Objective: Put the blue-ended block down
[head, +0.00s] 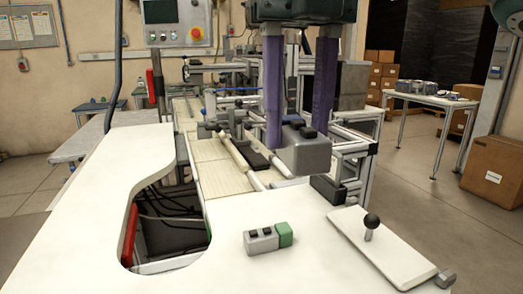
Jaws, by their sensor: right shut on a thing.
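My right gripper (297,140) reaches down from the top of the head view with two long purple fingers. It is shut on a grey block (305,158) with dark pieces on top, held between the fingertips. No blue end shows on this block from here, so I cannot tell its end colour. The block appears raised above the far part of the white table (330,205). A similar grey block with a green end (284,234) lies on the table nearer to me. My left gripper is not in view.
A white plate with a black ball knob (371,221) lies at the right of the table. A cut-out (165,230) with dark cables opens at the left. Machine rails (235,150) stand behind. Bare table surrounds the green-ended block.

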